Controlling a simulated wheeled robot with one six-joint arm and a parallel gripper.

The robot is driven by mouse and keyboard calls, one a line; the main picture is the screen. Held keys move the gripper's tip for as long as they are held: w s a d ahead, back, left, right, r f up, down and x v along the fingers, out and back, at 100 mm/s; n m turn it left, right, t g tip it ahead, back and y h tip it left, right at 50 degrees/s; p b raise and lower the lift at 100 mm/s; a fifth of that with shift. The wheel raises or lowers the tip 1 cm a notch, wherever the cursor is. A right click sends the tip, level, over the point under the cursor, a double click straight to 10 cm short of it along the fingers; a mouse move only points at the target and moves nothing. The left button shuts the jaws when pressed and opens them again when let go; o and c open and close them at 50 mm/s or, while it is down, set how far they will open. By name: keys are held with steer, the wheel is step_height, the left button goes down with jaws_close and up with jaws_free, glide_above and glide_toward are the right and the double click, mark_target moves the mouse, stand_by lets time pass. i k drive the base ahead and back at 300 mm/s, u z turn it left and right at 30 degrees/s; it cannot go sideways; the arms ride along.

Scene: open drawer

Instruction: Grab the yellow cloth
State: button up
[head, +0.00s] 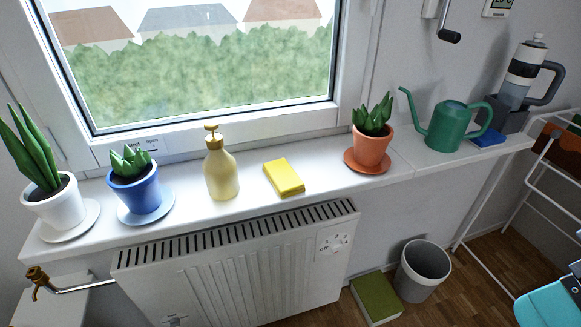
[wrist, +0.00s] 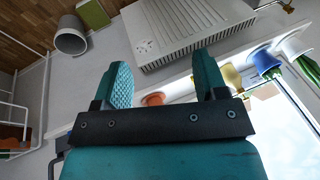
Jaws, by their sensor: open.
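The yellow cloth (head: 284,177) lies folded in a flat stack on the white windowsill, between a pale yellow pump bottle (head: 221,172) and an orange potted plant (head: 371,143). In the wrist view, my gripper (wrist: 163,78) shows two teal fingers spread wide apart with nothing between them. It is well away from the sill. I cannot make out the cloth in the wrist view; the right finger seems to cover that part of the sill. In the head view, only a teal part of my arm shows at the lower right corner.
A blue pot (head: 138,187) and a white pot (head: 54,207) stand left on the sill. A green watering can (head: 452,127) and a blue item (head: 488,138) are at the right. A radiator (head: 230,270) is below; a bin (head: 421,270) and green box (head: 376,298) are on the floor.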

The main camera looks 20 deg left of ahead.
mark_target(286, 183)
steer(key=u, duration=0.25)
steer(key=i, duration=0.65)
steer(key=u, duration=1.15)
